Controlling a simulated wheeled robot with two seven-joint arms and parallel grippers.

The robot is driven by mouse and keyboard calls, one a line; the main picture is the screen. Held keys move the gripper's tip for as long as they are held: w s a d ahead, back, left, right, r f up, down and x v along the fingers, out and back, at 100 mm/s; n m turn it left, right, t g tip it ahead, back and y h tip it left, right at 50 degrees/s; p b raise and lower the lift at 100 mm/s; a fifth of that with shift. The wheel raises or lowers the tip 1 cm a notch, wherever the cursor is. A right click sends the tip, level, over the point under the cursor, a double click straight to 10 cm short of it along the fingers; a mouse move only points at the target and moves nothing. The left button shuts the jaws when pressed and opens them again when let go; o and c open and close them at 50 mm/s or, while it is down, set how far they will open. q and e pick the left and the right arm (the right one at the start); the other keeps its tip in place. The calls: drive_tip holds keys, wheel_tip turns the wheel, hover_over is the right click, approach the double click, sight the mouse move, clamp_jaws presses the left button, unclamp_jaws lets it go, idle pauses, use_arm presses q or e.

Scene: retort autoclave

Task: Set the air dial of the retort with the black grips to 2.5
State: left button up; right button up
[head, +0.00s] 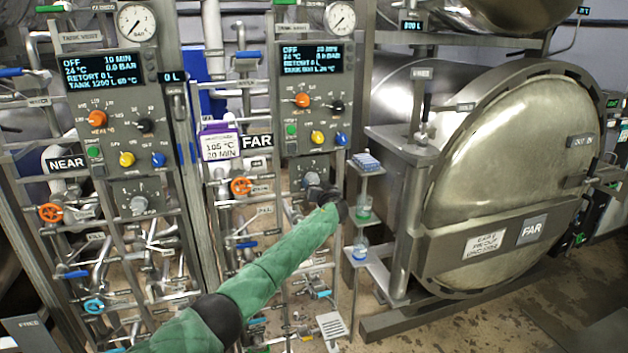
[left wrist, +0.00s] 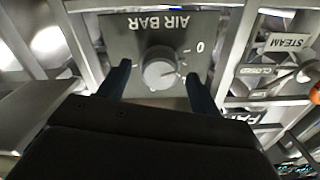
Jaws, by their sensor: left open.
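The grey air dial (left wrist: 160,68) sits on a grey plate marked AIR BAR (left wrist: 130,40), upside down in the left wrist view, with a 0 mark to its right. My left gripper (left wrist: 158,88) is open, one finger on each side of the dial; I cannot tell whether they touch it. In the head view my left gripper (head: 318,192) is at the lower plate of the FAR panel (head: 312,110) and covers part of the dial. The NEAR panel (head: 120,105) has a similar grey dial (head: 139,204). Black grips cannot be made out. My right gripper is not in view.
The FAR retort's round steel door (head: 510,160) is shut at the right. An orange valve wheel (head: 240,187) and pipes lie left of my gripper. A narrow shelf (head: 362,250) with small beakers stands close to its right. Open floor (head: 480,325) shows at lower right.

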use_arm(q)
drive_tip(key=shift+x, duration=1.15)
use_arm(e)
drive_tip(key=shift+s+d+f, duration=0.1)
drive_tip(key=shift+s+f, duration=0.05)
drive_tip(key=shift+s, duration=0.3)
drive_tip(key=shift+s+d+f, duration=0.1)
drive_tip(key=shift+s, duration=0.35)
use_arm(q)
drive_tip(key=c, duration=1)
